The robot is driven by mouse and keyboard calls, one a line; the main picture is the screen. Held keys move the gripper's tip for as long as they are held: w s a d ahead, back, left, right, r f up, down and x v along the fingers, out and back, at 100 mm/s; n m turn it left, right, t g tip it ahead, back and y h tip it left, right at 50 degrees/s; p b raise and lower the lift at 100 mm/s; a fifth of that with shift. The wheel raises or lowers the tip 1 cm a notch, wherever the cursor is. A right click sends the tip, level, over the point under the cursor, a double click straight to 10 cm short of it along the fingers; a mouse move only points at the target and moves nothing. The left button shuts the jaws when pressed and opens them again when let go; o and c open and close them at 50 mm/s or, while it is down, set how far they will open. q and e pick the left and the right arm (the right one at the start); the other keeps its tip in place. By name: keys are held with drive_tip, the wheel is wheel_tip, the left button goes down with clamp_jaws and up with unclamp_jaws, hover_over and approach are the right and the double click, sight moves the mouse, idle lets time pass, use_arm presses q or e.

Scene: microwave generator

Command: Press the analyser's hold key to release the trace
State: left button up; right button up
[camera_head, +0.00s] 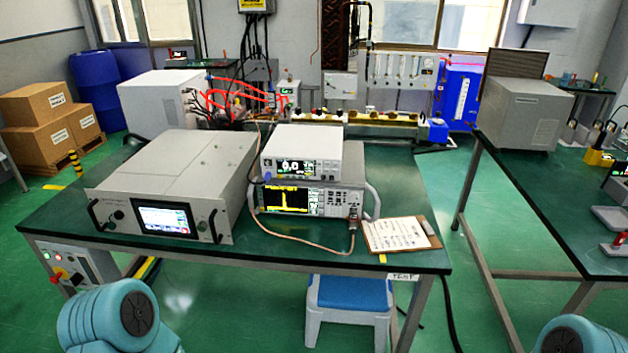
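The analyser (311,214) is the lower of two stacked instruments on the green-topped table (390,205). Its dark screen (286,199) shows a yellow trace with one tall peak. A key panel (335,203) is right of the screen; the keys are too small to read, so I cannot tell which is the hold key. A copper-coloured cable (305,241) runs from its lower right front in a loop across the table. Teal rounded parts of my own arms show at the bottom left and bottom right corners. Neither gripper is in view.
A white meter (312,150) sits on the analyser. A large grey unit (180,165) with a lit screen and black handles stands to its left. A clipboard (398,234) lies to its right near the table edge. A blue-topped stool (348,293) stands below the front edge.

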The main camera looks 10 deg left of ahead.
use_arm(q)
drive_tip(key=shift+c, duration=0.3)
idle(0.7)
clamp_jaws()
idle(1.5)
